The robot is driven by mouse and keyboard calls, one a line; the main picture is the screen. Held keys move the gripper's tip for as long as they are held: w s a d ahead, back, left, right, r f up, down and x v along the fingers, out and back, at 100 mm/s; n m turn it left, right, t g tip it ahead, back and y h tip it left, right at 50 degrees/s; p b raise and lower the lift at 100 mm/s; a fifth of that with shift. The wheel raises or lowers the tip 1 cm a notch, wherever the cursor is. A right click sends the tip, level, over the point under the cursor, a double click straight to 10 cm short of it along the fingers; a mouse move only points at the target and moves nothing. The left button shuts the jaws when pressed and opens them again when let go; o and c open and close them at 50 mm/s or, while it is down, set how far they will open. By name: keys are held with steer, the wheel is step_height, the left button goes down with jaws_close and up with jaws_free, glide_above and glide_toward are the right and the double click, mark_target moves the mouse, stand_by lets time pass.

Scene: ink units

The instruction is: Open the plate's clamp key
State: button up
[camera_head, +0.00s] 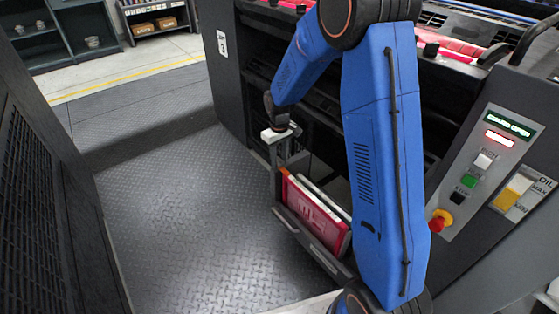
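My blue arm reaches up and then down to the left. The end of my arm, with my gripper (277,137), is at the press's dark front, above the left end of a low rack. A pale block shows there; the fingers are too small and dark to tell open from shut, or whether they hold anything. Red-faced and pale flat panels (313,216) stand on edge in the rack, partly behind my arm; I cannot tell if one is the task's plate. I cannot make out a clamp key; the part of the press behind my arm is hidden.
A control panel (487,160) at right reads "GUARD OPEN" and has a red emergency button (440,220). Pink-red rollers (455,48) show at the press's top. A dark grille wall (40,190) stands at left. The tread-plate floor (180,200) between is clear.

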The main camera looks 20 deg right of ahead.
steer(key=shift+f, duration=0.45)
jaws_close()
